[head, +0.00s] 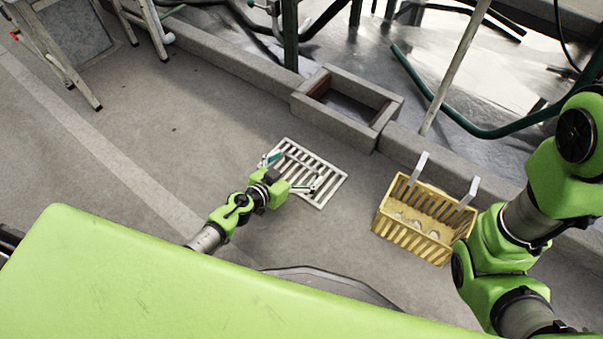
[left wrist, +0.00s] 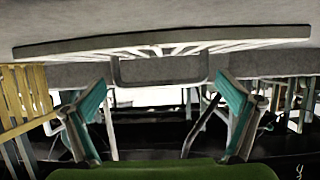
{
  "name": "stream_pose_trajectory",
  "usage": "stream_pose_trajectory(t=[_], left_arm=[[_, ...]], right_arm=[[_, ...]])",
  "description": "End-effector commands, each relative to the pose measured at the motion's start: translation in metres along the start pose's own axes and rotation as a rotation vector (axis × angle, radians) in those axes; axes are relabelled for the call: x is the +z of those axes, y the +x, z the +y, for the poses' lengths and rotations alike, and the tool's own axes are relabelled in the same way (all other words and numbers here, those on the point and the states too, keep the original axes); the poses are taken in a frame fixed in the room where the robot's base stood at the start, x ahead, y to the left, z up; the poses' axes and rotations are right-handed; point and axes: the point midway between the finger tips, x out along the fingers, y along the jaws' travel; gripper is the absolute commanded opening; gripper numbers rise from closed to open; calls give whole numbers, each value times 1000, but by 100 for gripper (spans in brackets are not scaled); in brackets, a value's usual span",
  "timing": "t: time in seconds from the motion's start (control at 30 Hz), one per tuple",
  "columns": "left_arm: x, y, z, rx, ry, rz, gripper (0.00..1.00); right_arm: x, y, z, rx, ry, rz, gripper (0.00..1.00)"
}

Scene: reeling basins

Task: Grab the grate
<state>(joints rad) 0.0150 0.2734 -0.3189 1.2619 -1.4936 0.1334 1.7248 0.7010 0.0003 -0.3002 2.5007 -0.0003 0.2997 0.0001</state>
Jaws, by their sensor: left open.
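A pale slatted grate (head: 316,163) lies on the concrete floor near the middle of the head view. My left gripper (head: 292,173) is at the grate's near left side, its two fingers spread apart over that side. In the left wrist view, the picture is upside down and the grate (left wrist: 160,42) spans the top, beyond the teal-padded fingers. My left gripper (left wrist: 163,100) is open there, with nothing held between the fingers. Whether a finger touches the grate cannot be told.
A yellow slatted basket (head: 412,244) with small pale things in it stands right of the grate. A concrete-framed opening (head: 382,108) lies beyond the grate, along a low kerb (head: 245,62). Bare floor (head: 165,120) lies to the left.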

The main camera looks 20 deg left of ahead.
Motion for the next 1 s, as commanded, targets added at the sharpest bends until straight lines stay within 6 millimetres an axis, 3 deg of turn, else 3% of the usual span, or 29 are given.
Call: stream_pose_trajectory(t=[0.27, 0.53, 1.0], left_arm=[[0, 4, 0, 0, 0, -1, 100], [0, 4, 0, 0, 0, -1, 34], [-12, 2, 0, -1, 0, 7, 34]], right_arm=[[-1, -2, 0, 0, 0, 1, 23], [-1, -2, 0, 0, 0, 1, 23], [2, 6, 1, 0, 0, 0, 23]])
